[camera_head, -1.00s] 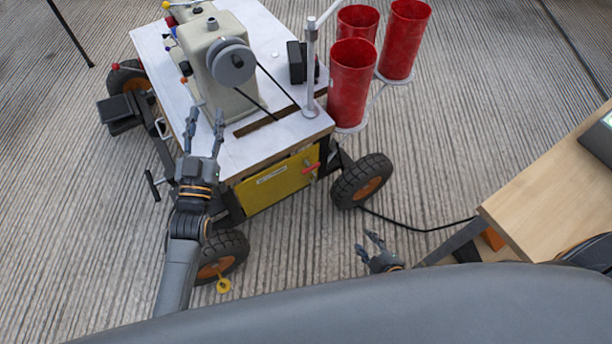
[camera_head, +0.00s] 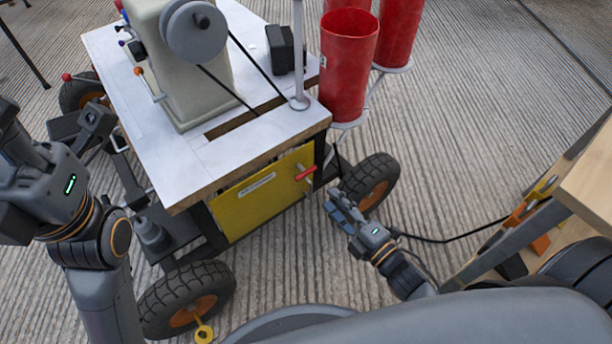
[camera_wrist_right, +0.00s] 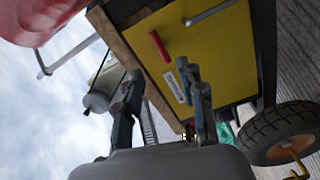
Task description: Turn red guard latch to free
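The red latch (camera_head: 306,173) is a short red lever near the right edge of the yellow guard panel (camera_head: 240,212) under the white cart top. It also shows in the right wrist view (camera_wrist_right: 159,46), upper middle, on the yellow panel (camera_wrist_right: 215,50). My right gripper (camera_head: 337,206) is a little below and right of the latch, apart from it. Its fingers stand spread with nothing between them in the wrist view (camera_wrist_right: 163,90). My left gripper (camera_head: 18,160) is at the left edge, partly cut off, and its fingers cannot be made out clearly.
The cart carries a beige machine (camera_head: 180,75) with a grey wheel. Red cylinders (camera_head: 347,65) stand at its right corner. A black tyre (camera_head: 372,182) is close behind my right gripper. A wooden table (camera_head: 590,180) is at the right, and a black cable crosses the floor.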

